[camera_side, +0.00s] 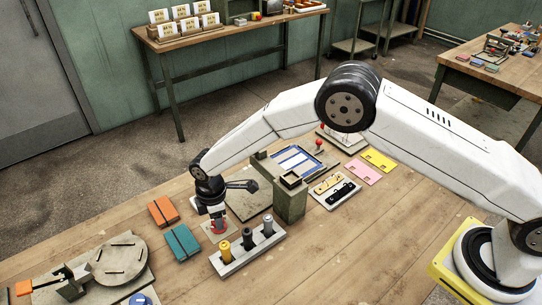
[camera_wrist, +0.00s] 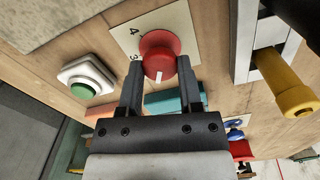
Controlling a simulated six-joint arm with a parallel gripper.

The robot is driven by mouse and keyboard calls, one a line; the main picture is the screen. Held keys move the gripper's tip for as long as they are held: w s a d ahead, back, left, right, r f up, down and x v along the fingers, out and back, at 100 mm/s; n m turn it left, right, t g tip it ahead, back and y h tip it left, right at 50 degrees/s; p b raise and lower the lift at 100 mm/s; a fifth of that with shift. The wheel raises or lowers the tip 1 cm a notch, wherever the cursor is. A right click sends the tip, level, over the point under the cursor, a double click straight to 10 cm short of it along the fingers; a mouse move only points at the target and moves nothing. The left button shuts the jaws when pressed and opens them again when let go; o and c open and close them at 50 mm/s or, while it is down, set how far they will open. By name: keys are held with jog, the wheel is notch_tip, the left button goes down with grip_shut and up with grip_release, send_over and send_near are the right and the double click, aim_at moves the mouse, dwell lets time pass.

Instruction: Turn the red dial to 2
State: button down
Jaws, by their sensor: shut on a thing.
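The red dial (camera_wrist: 158,50) sits on a pale plate (camera_wrist: 122,28) in the wrist view. Its white pointer mark (camera_wrist: 159,75) faces down the picture, toward my gripper's palm. The printed numerals 4 and 3 show on the plate left of the dial; I cannot see a 2. My gripper (camera_wrist: 159,70) has one finger on each side of the dial and is shut on it. In the side view my gripper (camera_side: 217,222) points down over the red dial (camera_side: 222,229), which it partly hides.
A rack (camera_side: 232,265) with several upright handles stands close by, in front right of the dial. An orange book (camera_side: 163,211) and a teal book (camera_side: 182,243) lie to the left. A green button (camera_wrist: 85,90) shows beside the plate. A box-like post (camera_side: 291,205) stands right.

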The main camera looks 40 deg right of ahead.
jog(key=shift+c, duration=1.3)
grip_release()
jog(key=shift+r, duration=0.1)
jog(key=shift+r, duration=3.8)
jog(key=shift+d, duration=0.1)
